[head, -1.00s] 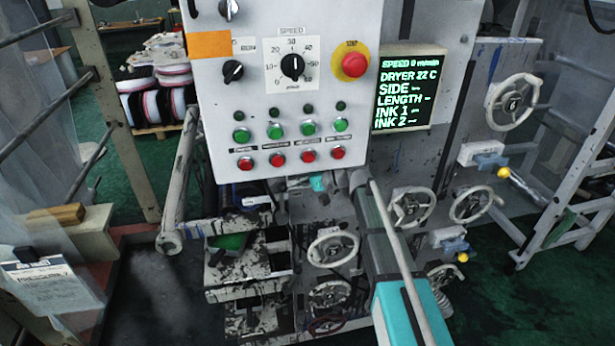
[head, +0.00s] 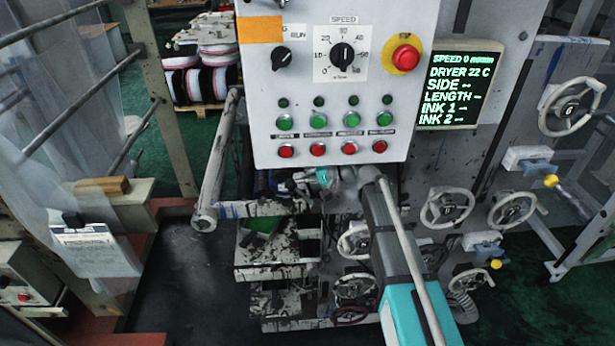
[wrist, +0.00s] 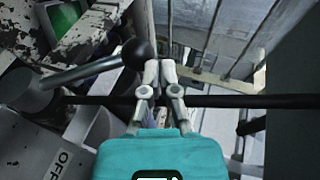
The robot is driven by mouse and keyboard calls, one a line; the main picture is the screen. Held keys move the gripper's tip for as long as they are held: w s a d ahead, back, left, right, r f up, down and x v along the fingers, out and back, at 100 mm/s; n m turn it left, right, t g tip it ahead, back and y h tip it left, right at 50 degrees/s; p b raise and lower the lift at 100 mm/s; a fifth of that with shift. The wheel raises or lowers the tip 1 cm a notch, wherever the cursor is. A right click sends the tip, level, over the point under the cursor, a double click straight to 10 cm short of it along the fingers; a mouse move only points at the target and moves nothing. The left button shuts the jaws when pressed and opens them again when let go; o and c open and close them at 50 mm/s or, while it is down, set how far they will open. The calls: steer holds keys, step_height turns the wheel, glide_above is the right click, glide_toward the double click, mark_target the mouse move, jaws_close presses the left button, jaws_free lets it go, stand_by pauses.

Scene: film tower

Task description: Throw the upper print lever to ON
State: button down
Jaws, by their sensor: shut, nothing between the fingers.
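In the wrist view a lever with a black ball knob (wrist: 138,52) has a grey rod running left to a round hub. An OFF label (wrist: 62,160) is on the pale surface below the hub. The frames do not show whether this is the upper print lever. My gripper (wrist: 159,62) is shut and empty, its fingertips just right of the knob; I cannot tell whether they touch. In the head view my gripper (head: 290,185) is small and partly lost below the button panel. No ON label is readable.
The button panel (head: 330,75) hangs above my gripper, with the lit screen (head: 455,90) to its right. Handwheels (head: 447,207) and yellow-knobbed handles (head: 550,181) are at right. A dark bar (wrist: 240,101) crosses the wrist view.

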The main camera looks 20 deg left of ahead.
steer(key=shift+s+a+f, duration=0.25)
steer(key=shift+s+a, duration=0.1)
steer(key=shift+a, duration=0.2)
stand_by(0.5)
steer(key=shift+s+r, duration=0.1)
